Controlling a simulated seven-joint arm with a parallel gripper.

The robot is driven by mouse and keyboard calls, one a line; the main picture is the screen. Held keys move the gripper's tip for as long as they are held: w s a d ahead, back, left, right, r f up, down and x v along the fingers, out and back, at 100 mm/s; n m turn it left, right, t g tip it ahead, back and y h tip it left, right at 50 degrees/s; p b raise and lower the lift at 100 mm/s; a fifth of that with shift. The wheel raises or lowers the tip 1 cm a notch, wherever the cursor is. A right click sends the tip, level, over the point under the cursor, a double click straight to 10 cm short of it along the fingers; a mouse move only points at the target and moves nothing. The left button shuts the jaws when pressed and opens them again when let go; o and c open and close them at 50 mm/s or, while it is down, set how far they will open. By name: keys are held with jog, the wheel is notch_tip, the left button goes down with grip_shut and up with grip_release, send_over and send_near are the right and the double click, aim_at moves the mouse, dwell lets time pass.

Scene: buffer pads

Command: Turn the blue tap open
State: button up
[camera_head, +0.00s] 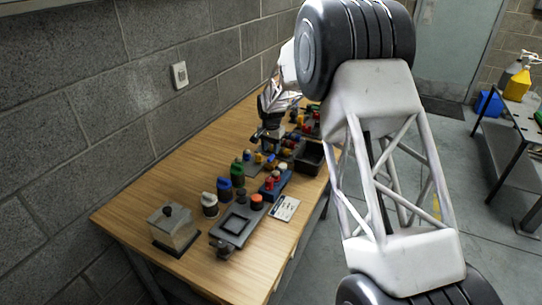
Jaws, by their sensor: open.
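A dark upright piece with a blue band (225,188), which looks like the blue tap, stands on the wooden bench between a similar green piece (238,172) and a whitish one (209,204). Its handle is too small to read, so I cannot tell how it is turned. My gripper (266,137) is open, over the farther part of the bench, beyond the blue tap and apart from it. It seems to hold nothing. My arm covers part of the right side of the view.
A grey box with a black knob (174,227) stands at the near left. A dark tray (239,222), a white card (285,208) and a black bin (310,158) lie nearby. Several small coloured parts crowd the bench's far half. A block wall runs along the left.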

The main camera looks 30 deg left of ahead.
aim_at(271, 156)
jog(key=shift+f, duration=2.15)
grip_shut()
